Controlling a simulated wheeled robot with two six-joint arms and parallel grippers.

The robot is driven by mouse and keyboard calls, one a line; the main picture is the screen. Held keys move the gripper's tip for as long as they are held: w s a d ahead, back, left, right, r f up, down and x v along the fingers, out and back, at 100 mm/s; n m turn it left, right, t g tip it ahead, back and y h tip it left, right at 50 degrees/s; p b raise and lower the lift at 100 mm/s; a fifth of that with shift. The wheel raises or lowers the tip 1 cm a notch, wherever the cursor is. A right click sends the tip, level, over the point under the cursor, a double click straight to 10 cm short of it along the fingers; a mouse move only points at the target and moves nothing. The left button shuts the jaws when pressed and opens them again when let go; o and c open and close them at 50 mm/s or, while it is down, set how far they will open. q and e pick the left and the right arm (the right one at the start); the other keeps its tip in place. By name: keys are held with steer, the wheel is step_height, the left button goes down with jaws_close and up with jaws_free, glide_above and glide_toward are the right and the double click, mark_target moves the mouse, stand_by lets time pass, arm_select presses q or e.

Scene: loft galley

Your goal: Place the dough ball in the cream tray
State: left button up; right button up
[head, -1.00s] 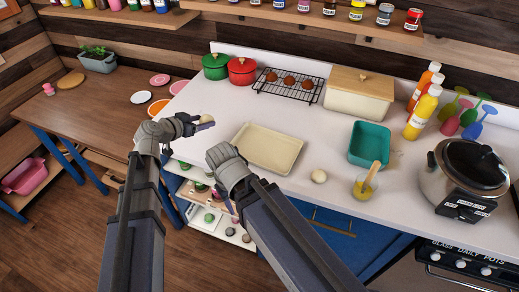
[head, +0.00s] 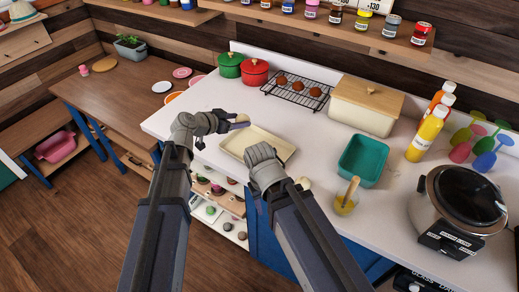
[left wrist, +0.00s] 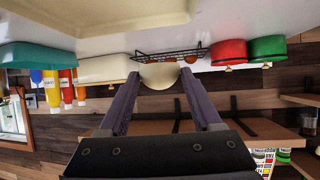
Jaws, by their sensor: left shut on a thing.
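My left gripper (head: 236,122) is shut on a pale dough ball (head: 241,118). It holds the ball above the counter, by the back left corner of the cream tray (head: 230,147). In the left wrist view the dough ball (left wrist: 159,76) sits between the fingertips, and the cream tray (left wrist: 90,18) shows at the top. The tray's visible floor is bare. My right gripper (head: 266,165) is over the tray's front right side and hides part of it; its fingers are not clear. A second pale ball (head: 303,183) lies on the counter beside my right arm, partly hidden.
A teal bin (head: 363,160) and a cup with a brush (head: 345,200) stand to the right. Behind are a wire rack (head: 297,90), a cream bread box (head: 362,108) and red and green pots (head: 255,71). The counter left of the tray is clear.

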arm_select(q)
steer(key=shift+d+f+b, duration=0.15)
steer(key=shift+f+b, duration=0.25)
step_height(320, 180, down, 9)
steer(key=b, duration=0.9)
steer(key=shift+f, duration=0.1)
steer(key=shift+f+b, duration=0.25)
steer(key=shift+b, duration=0.1)
steer(key=o, duration=1.4)
steer(key=shift+r, duration=0.1)
steer(key=shift+c, duration=0.2)
steer(key=shift+r, duration=0.15)
steer(key=p+v, duration=0.6)
steer(key=v, duration=0.5)
steer(key=shift+s, duration=0.1)
steer(key=shift+s+a+r, duration=0.15)
steer(key=shift+s+a, duration=0.15)
steer(key=shift+a, duration=0.1)
